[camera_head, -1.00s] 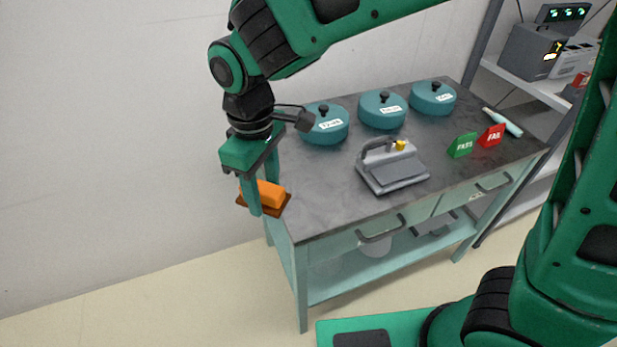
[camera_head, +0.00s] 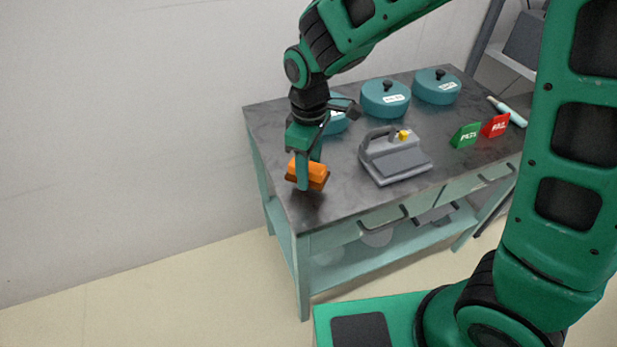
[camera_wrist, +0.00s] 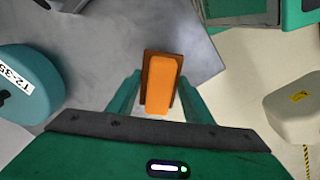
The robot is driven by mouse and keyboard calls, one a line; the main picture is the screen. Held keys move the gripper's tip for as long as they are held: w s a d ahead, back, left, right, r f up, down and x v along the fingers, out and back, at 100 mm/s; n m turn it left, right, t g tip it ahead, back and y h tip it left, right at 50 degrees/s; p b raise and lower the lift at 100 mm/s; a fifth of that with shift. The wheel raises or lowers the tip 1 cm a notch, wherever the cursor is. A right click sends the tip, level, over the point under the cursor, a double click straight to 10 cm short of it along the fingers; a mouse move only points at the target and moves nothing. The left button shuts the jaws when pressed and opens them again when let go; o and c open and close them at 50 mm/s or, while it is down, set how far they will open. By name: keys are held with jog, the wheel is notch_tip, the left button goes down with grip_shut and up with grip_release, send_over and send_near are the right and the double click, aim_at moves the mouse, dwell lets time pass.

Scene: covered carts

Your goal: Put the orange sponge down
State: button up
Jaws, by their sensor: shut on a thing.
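The orange sponge (camera_head: 317,172), a block with a brown base, is held between the fingers of my gripper (camera_head: 303,178). In the head view it is over the front left part of the dark grey table top (camera_head: 340,202). A dark shadow lies below it, and I cannot tell how large the gap to the top is. In the wrist view the sponge (camera_wrist: 160,84) lies between the two green fingers of my gripper (camera_wrist: 160,92), with its brown base showing behind it.
Teal lidded pots (camera_head: 385,98) stand along the back, one (camera_head: 336,124) partly behind my gripper. A grey press-like device (camera_head: 395,158) stands right of the sponge. Green (camera_head: 466,135) and red (camera_head: 495,126) signs stand farther right. The front left table top is bare.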

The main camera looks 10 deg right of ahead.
aim_at(310, 176)
jog(key=shift+f, duration=1.95)
jog(key=shift+f, duration=0.2)
jog(key=o, duration=1.1)
jog(key=shift+c, duration=0.2)
jog(key=shift+o, duration=0.2)
jog(key=shift+d, duration=0.1)
jog(key=shift+w+r, duration=0.1)
jog(key=shift+w+r, duration=0.1)
jog(key=shift+r, duration=0.25)
jog(key=r, duration=1.1)
jog(key=shift+s+r, duration=0.2)
jog(key=shift+r, duration=0.05)
